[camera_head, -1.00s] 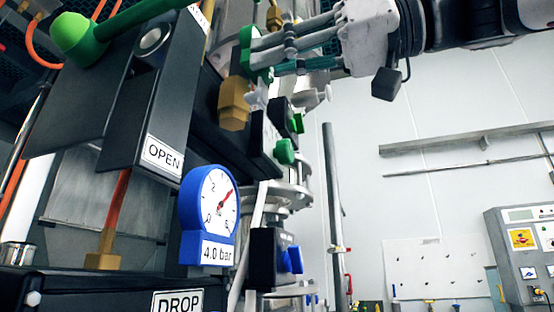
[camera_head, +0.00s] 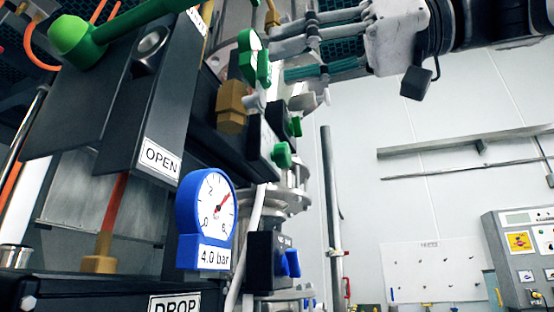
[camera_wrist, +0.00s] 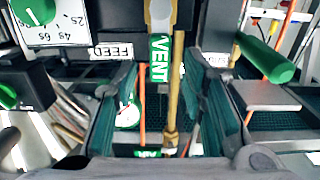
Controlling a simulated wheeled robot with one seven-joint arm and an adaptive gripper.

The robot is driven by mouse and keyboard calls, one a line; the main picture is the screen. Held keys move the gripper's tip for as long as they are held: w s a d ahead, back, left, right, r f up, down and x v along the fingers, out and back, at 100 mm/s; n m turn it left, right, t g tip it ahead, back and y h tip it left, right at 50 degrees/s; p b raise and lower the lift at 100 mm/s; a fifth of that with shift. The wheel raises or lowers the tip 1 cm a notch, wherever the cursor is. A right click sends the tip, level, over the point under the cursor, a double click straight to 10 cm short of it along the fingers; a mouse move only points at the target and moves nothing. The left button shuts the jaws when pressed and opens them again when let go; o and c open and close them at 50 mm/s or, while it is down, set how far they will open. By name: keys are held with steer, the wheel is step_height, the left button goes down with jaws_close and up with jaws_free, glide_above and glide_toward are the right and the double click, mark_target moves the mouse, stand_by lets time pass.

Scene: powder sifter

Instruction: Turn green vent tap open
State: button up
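In the wrist view a green piece lettered VENT (camera_wrist: 159,60) lies lengthwise beside a brass pipe (camera_wrist: 173,110), between my two fingers. My gripper (camera_head: 278,62) is just right of the tap in the head view, its fingers pointing left at it. In the wrist view my gripper (camera_wrist: 160,105) is open, with a teal pad on each side and a gap to the VENT piece. I see no contact.
A blue gauge (camera_head: 207,222) marked 4.0 bar stands below. A large green lever (camera_head: 78,38) is at upper left, above a panel labelled OPEN (camera_head: 161,158). Free room lies to the right.

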steer(key=v, duration=0.9)
steer(key=shift+a, duration=0.1)
